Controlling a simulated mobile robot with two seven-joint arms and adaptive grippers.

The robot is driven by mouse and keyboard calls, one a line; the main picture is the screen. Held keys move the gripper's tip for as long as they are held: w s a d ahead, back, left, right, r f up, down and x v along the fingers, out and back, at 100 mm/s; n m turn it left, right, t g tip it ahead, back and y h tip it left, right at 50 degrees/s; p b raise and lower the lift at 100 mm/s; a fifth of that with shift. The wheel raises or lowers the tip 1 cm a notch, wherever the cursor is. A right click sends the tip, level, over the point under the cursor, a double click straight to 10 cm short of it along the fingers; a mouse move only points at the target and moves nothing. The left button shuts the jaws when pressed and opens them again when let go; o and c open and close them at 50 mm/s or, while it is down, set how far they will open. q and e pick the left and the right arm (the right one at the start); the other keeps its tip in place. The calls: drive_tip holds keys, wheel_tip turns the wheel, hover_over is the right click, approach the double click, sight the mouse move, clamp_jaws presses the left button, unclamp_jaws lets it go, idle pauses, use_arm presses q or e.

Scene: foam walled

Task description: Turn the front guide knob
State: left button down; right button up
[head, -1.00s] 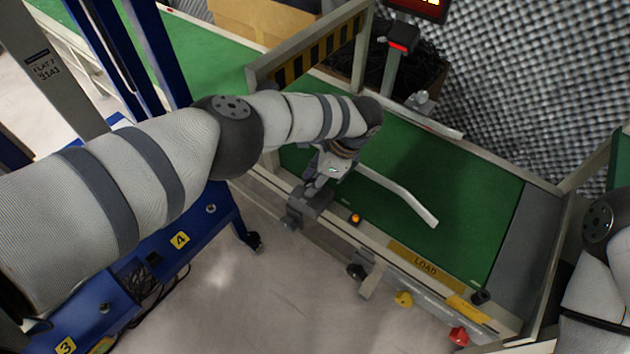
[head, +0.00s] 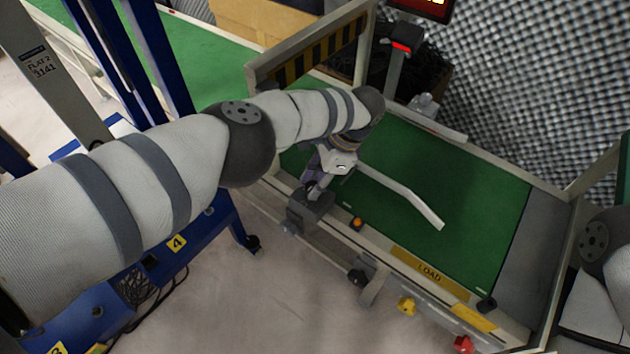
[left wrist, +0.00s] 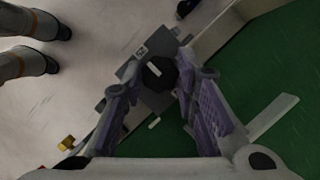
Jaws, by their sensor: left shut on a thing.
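The front guide knob shows as a dark round knob (left wrist: 158,73) on a grey block (head: 310,207) at the near edge of the conveyor. My left gripper (head: 314,188) is over this block, pointing down, with its fingers shut on the knob. In the left wrist view the purple-grey fingers close on it from both sides. In the head view the fingers mostly hide the knob. A pale bent guide rail (head: 405,199) runs from behind the gripper over the green belt (head: 470,195). My right gripper is out of view.
An orange button (head: 357,224) sits on the frame right of the block. A yellow LOAD label (head: 429,273), a yellow knob (head: 406,305) and a red knob (head: 463,343) are further right. A striped gate (head: 318,52) stands behind my left arm. The belt is empty.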

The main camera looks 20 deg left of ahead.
use_arm(q)
drive_tip(key=c, duration=1.3)
unclamp_jaws()
drive_tip(key=shift+f, duration=0.1)
drive_tip(key=v, duration=1.2)
drive_tip(key=shift+a, duration=0.1)
